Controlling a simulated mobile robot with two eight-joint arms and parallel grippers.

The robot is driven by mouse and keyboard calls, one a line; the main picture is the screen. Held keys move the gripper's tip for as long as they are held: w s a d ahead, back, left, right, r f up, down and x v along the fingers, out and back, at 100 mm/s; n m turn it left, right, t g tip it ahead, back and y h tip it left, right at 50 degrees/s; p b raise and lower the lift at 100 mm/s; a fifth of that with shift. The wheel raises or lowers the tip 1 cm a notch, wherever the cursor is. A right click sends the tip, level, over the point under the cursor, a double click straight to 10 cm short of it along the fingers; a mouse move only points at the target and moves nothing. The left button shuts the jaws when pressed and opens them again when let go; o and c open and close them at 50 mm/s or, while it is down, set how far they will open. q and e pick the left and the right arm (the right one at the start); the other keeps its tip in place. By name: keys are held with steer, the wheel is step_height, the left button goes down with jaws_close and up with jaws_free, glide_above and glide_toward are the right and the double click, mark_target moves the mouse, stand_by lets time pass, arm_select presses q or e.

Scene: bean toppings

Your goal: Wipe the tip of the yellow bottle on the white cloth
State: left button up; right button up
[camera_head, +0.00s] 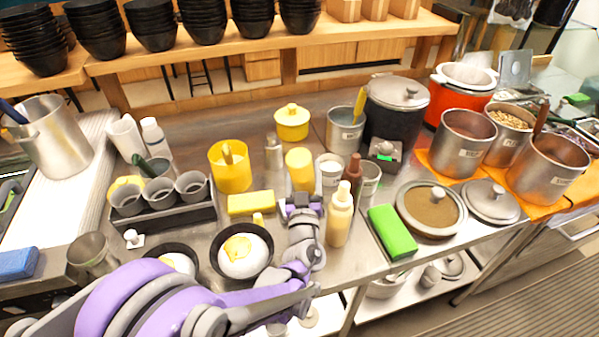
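I cannot make out a white cloth. My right gripper is not in view.
Two dark bowls with white and yellow contents, one of them here (243,252), sit left of my gripper. A yellow block (250,203) lies behind, and a green box (392,232) lies right of the bottles. Steel pots (464,143) stand far right.

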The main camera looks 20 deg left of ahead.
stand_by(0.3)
arm_select(q)
steer(key=shift+w+r+p, duration=0.1)
steer(key=shift+r+p, duration=2.3)
steer(key=shift+r, duration=0.65)
steer(key=shift+f, duration=0.1)
